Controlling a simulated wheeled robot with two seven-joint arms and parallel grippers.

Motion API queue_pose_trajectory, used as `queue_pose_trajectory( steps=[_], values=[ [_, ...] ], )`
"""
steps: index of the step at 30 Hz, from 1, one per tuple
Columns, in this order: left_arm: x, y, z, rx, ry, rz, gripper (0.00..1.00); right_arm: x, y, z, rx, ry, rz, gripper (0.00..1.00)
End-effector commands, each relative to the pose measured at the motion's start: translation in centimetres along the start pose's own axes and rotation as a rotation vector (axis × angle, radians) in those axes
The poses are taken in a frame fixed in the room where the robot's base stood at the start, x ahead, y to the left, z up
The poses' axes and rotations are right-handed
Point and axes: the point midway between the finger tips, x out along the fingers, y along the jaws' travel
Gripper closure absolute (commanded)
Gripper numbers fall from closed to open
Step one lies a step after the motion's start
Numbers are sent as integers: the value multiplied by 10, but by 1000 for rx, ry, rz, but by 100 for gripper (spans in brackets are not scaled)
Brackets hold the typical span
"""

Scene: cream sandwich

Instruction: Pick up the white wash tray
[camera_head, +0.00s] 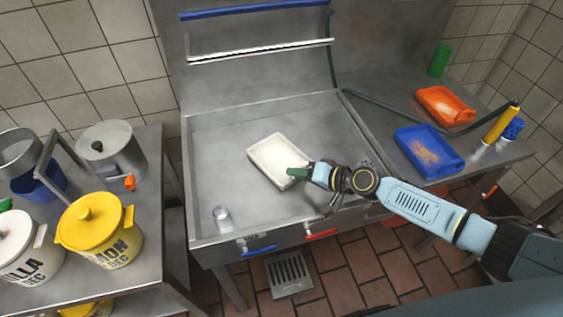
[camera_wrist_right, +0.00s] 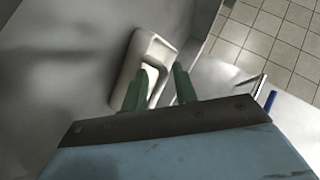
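The white wash tray (camera_head: 272,154) lies in the grey metal sink basin, near its middle, and looks empty. My right gripper (camera_head: 293,173) is at the tray's near right corner. In the right wrist view, the tray (camera_wrist_right: 141,52) is beyond the two green fingers of the right gripper (camera_wrist_right: 161,70), which are spread apart. One finger overlaps the tray and the other is just outside its edge, with part of the rim showing between them. I cannot tell whether either finger touches it. My left gripper is not in view.
A small metal cup (camera_head: 222,218) stands in the basin's near left corner. An orange tray (camera_head: 445,105) and a blue tray (camera_head: 428,152) lie on the right counter. A yellow pot (camera_head: 98,230) and other containers stand on the left table. The basin around the tray is mostly clear.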

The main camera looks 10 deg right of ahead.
Motion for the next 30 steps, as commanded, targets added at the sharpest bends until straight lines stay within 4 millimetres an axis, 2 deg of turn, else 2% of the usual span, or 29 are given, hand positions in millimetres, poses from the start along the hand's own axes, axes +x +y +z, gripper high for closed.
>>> queue_pose_trajectory(
  steps=[5,12,24,30],
  values=[
    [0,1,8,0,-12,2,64,0,0,0,0,0,0,71],
    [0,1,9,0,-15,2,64,0,0,0,1,0,0,100],
    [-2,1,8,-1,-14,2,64,-1,-1,0,2,-1,0,100],
    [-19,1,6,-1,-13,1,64,-14,-24,-13,-2,-1,-1,100]
  ],
)
